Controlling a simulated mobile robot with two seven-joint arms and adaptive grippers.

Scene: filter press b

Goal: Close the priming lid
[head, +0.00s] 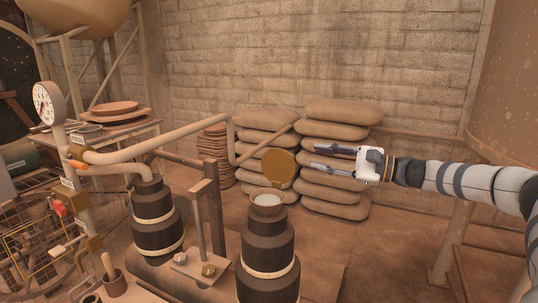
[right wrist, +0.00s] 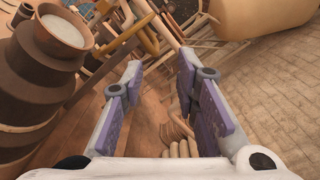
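The priming lid looks to be the round brass disc (head: 278,167), standing raised on edge behind a shallow pale cup (head: 267,204). The cup sits on top of the right dark stepped cylinder (head: 266,262), and its mouth is uncovered. The cup and its pale contents also show at the upper left of the right wrist view (right wrist: 64,31). My right gripper (head: 314,157) is open and empty, to the right of the disc and apart from it in the head view. Its purple-padded fingers are spread in the right wrist view (right wrist: 160,76). My left gripper is not in view.
A second dark cylinder (head: 156,232) and a pipe (head: 160,143) with a gauge (head: 48,103) stand at left. A post with a small bracket (head: 205,265) stands between the cylinders. Stacked sacks (head: 335,204) lie behind. The floor at right is mostly open.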

